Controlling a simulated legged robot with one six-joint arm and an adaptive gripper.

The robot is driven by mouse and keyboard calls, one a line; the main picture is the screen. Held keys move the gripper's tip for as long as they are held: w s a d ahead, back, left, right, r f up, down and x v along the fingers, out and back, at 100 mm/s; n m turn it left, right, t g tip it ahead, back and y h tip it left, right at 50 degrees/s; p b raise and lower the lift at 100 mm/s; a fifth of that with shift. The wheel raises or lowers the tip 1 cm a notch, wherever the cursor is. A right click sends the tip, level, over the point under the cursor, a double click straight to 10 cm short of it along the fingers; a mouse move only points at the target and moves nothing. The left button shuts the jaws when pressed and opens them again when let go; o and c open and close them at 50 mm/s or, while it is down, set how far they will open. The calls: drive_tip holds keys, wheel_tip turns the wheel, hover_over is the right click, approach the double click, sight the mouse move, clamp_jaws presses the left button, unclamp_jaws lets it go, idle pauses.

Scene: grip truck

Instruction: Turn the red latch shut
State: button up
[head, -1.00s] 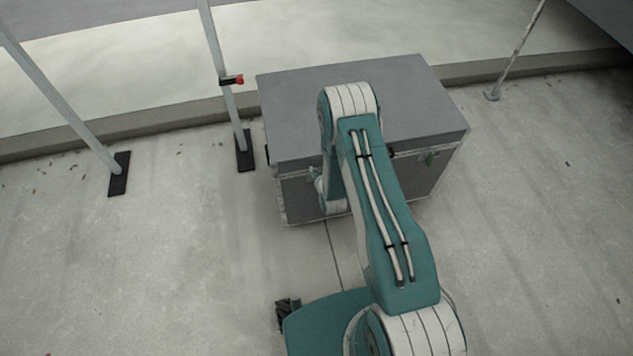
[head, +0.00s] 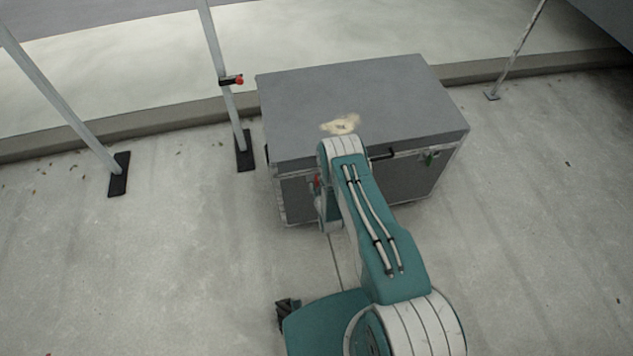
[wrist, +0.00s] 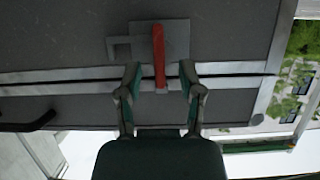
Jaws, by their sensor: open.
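The grey case (head: 355,88) stands on the concrete with its lid down. In the wrist view, the red latch (wrist: 158,52) is a narrow bar on a metal plate on the case's front. It lies lengthwise across the metal seam strip. My gripper (wrist: 160,78) is open, with one finger on each side of the latch's lower end in the picture. Gaps show on both sides; I cannot tell how deep the fingers reach. In the head view, a small red bit (head: 317,182) shows beside my arm, which hides the gripper and most of the latch area.
A green latch (head: 428,158) sits on the front's right side. A black handle (head: 385,154) is between it and my arm. A pale worn patch (head: 341,124) marks the lid. Poles (head: 222,70) stand to the left, and a kerb runs behind. The floor in front is mostly clear.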

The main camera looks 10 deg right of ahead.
drive_tip(key=shift+x, duration=1.4)
drive_tip(key=shift+c, duration=0.3)
clamp_jaws()
